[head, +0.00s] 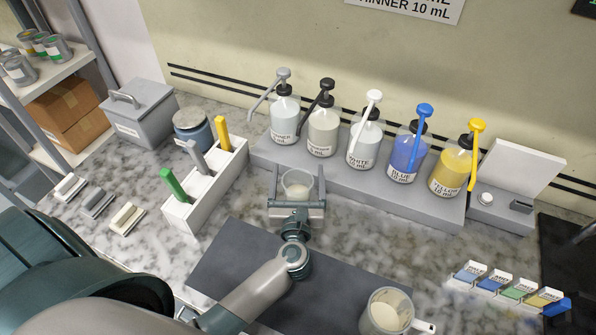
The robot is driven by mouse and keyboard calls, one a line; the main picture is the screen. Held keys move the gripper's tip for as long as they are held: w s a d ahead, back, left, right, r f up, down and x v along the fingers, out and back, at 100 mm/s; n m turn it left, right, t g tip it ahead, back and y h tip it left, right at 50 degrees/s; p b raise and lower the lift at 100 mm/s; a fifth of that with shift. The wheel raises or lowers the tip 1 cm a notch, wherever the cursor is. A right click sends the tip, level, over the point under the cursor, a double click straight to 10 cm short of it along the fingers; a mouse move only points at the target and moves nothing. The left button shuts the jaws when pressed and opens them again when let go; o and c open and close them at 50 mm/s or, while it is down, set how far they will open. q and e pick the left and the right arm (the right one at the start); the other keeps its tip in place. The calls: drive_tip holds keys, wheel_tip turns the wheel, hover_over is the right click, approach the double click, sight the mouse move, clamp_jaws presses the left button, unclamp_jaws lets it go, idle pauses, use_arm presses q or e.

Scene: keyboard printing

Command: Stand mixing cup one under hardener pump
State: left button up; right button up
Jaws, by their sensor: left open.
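A clear mixing cup (298,178) with pale contents stands upright in front of the hardener bottle (322,136), which has a black pump. The cup is at the front edge of the grey pump stand; whether it is right under the spout I cannot tell. My left gripper (297,185) is open, with one finger on each side of the cup. The gripper's body hides the cup's base. My right gripper is not in view.
Thinner (284,122), white (365,140), blue (407,152) and yellow (452,170) pump bottles share the stand. A white rack (207,190) with coloured handles is at left. A larger cup (386,312) stands on the dark mat's (240,262) front right.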

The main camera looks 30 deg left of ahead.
sight(297, 196)
use_arm(q)
drive_tip(key=b+v, duration=0.3)
drive_tip(key=v, duration=0.6)
drive_tip(key=shift+s+d+f, duration=0.1)
drive_tip(key=shift+s+d, duration=0.05)
drive_tip(key=shift+s, duration=0.15)
drive_tip(key=shift+s+d+b, duration=0.25)
drive_tip(key=shift+s+b, duration=0.1)
drive_tip(key=shift+s, duration=0.15)
idle(0.4)
